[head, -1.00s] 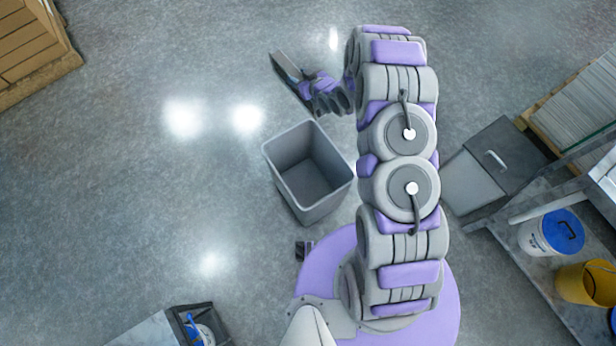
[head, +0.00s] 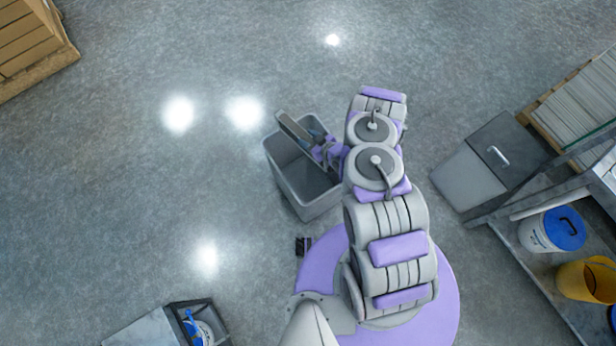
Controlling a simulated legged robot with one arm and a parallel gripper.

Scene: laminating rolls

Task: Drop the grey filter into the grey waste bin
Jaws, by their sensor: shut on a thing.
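The grey waste bin (head: 304,207) stands open-topped on the floor, left of my arm. My gripper (head: 312,139) is over the bin's far part and is shut on the grey filter (head: 291,127). The filter is a long flat grey piece, tilted in the picture, with its upper-left end near the bin's far rim. From this view I cannot tell how high the filter is above the rim. My gripper and the filter hide part of the bin's opening, and the fingertips are small and partly hidden.
A closed grey box with a handle (head: 497,157) stands to the right. Beside it a metal shelf holds a blue-lidded white bucket (head: 552,233) and a yellow bucket (head: 587,284). Stacked boxes (head: 27,45) sit at the upper left. The floor left of the bin is clear.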

